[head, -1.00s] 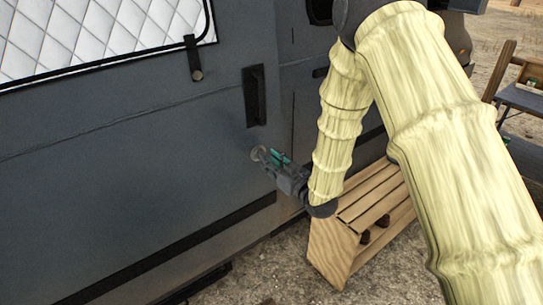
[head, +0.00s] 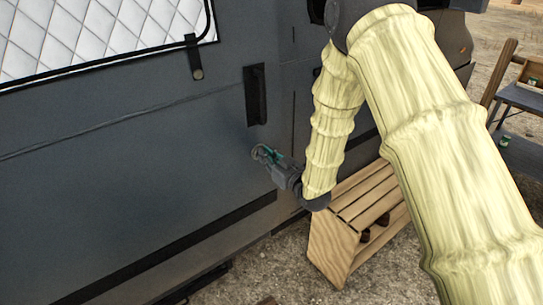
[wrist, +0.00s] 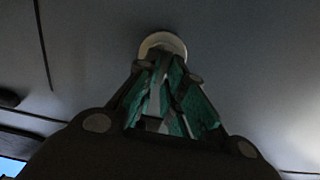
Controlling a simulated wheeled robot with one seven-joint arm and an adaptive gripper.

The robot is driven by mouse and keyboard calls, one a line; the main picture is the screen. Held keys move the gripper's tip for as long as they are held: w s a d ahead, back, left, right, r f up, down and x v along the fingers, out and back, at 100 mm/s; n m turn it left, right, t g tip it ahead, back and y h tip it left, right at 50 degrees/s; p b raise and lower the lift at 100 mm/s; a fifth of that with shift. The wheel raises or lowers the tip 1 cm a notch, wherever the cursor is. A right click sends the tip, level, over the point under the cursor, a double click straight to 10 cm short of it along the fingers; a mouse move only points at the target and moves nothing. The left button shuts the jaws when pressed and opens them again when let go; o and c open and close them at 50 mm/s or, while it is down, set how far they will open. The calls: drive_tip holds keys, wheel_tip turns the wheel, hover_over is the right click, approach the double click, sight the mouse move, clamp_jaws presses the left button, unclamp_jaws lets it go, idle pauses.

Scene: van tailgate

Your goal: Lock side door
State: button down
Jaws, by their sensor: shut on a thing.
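The dark grey side door (head: 130,165) of the van fills the left of the head view and looks closed. A black recessed handle (head: 255,95) is on it near its right edge. Below the handle, a small pale round lock (wrist: 163,41) sits on the panel, seen best in the wrist view. My gripper (head: 264,154) is at this lock, below the handle. In the wrist view its green-padded fingers (wrist: 163,66) come together on a small part at the lock's centre. The fingers hide that part, so I cannot tell if it is a key or a knob.
A slatted wooden crate or bench (head: 352,218) stands on the gravel below my arm, close to the van. A small table (head: 522,98) is at the far right. Gravel shows in front of the crate.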

drive_tip(key=shift+w+d+r+m, duration=0.1)
drive_tip(key=shift+d+m, duration=0.05)
drive_tip(key=shift+m, duration=0.25)
drive_tip(key=m+b, duration=0.1)
drive_tip(key=m, duration=0.4)
drive_tip(key=m+b, duration=0.1)
drive_tip(key=m, duration=0.5)
drive_tip(key=f+m+b, duration=0.1)
drive_tip(key=m+b, duration=0.1)
drive_tip(key=m, duration=0.4)
drive_tip(key=shift+w+d+f, duration=0.1)
drive_tip(key=shift+w+d, duration=0.25)
drive_tip(key=shift+d, duration=0.05)
drive_tip(key=shift+a+m, duration=0.1)
drive_tip(key=shift+m, duration=0.3)
drive_tip(key=c, duration=1.5)
unclamp_jaws()
drive_tip(key=v, duration=1.2)
drive_tip(key=shift+s, duration=0.1)
